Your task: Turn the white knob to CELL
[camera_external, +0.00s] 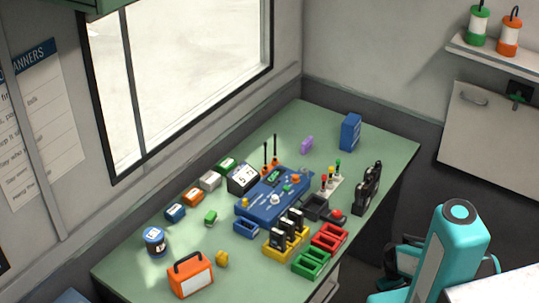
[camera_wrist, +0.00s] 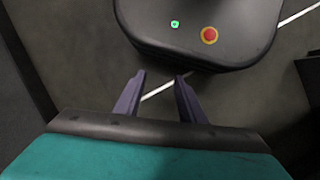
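A blue console (camera_external: 262,209) sits in the middle of the green desk. A white knob (camera_external: 275,199) is on its top face, with a green knob and an orange knob (camera_external: 296,179) further along. The lettering around the white knob and the way it points are too small to read. My gripper shows in the wrist view (camera_wrist: 158,92) with its two fingers apart and nothing between them. It is over the floor, away from the console. In the external view my teal arm is at the lower right, and I cannot make out the fingers there.
The green desk (camera_external: 135,270) also holds yellow, red and green trays (camera_external: 311,263) in front of the console, and black radios (camera_external: 367,188) to its right. An orange case (camera_external: 190,275) stands at the front left. Two thin antennas rise behind the console.

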